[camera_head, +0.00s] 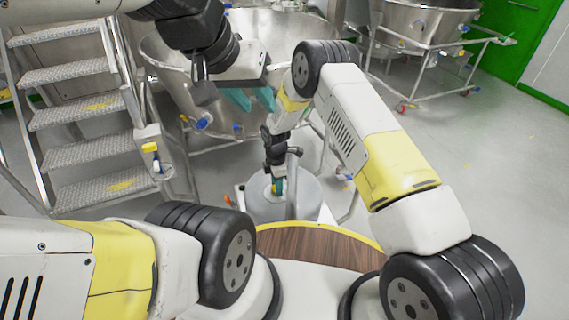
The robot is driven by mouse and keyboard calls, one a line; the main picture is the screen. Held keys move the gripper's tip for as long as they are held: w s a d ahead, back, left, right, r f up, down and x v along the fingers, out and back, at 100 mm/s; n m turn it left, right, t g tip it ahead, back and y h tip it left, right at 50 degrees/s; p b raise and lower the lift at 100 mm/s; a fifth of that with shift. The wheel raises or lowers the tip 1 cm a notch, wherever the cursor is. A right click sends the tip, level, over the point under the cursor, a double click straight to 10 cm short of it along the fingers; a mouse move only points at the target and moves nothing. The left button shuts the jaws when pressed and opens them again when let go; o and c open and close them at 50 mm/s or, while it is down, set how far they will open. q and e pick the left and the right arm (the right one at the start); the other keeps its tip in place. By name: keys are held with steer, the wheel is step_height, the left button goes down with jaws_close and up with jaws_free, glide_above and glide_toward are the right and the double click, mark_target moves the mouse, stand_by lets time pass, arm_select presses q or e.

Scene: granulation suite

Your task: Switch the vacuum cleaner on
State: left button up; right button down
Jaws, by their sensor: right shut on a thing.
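The vacuum cleaner (305,203) is a grey metal drum standing on the floor in front of my base, with a curved grey pipe or handle on top. My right gripper (277,186) points down at its top and is shut on a small part there. The arm and fingers mostly hide this part, and I cannot tell if it is the switch. A bit of yellow shows by the fingertips. My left gripper (252,98) is higher, in front of a large steel vessel.
The steel vessel (172,52) on a wheeled frame stands behind the vacuum cleaner. Metal steps (85,112) with railings stand at the left. Another wheeled vessel (425,20) is at the back right. The grey floor at the right is clear.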

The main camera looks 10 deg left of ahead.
steer(key=m, duration=0.4)
steer(key=shift+m, duration=0.4)
steer(key=m, duration=0.4)
steer(key=shift+m, duration=0.3)
steer(key=m, duration=0.4)
steer(key=shift+m, duration=2.3)
steer(key=c, duration=0.9)
jaws_free()
steer(key=shift+o, duration=0.2)
